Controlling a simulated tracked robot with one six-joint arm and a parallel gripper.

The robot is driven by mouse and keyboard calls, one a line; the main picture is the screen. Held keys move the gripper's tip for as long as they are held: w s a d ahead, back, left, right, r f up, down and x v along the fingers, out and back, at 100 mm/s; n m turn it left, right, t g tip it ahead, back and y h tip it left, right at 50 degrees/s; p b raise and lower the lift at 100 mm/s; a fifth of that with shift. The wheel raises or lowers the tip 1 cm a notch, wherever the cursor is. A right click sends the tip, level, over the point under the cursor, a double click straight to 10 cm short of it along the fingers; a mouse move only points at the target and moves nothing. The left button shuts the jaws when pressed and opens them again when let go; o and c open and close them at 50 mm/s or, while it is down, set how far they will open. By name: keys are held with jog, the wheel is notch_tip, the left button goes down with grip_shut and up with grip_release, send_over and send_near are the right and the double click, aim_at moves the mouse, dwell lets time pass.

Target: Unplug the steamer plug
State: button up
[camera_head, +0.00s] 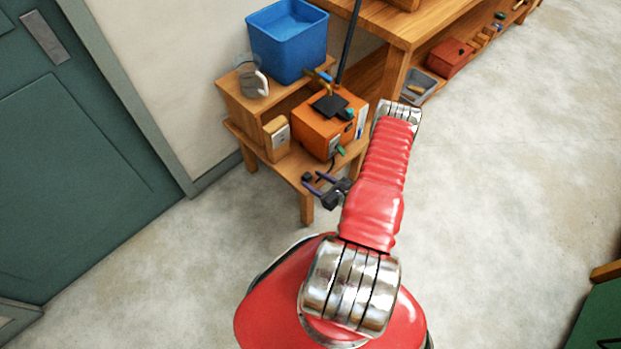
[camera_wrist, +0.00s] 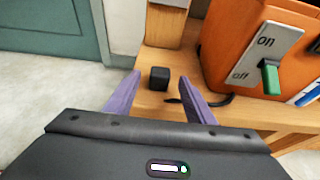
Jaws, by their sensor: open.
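The orange steamer box (camera_head: 318,136) stands on a low wooden stand; in the wrist view it (camera_wrist: 225,50) shows an on/off plate (camera_wrist: 266,52) with a green lever (camera_wrist: 270,78) at its lower part. A small black block (camera_wrist: 159,78), apparently the plug, sits on the wood near the stand's edge; it also shows in the head view (camera_head: 307,177). My gripper (camera_wrist: 160,74) is open, its purple fingertips on either side of the block with gaps showing. A black cord (camera_wrist: 222,101) runs behind the right finger; its join to the block cannot be made out.
A wooden block with a pale plate (camera_head: 281,136) stands left of the steamer. A workbench (camera_head: 380,22) is beyond.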

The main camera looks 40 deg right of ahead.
jog(key=v, duration=1)
dwell(0.6)
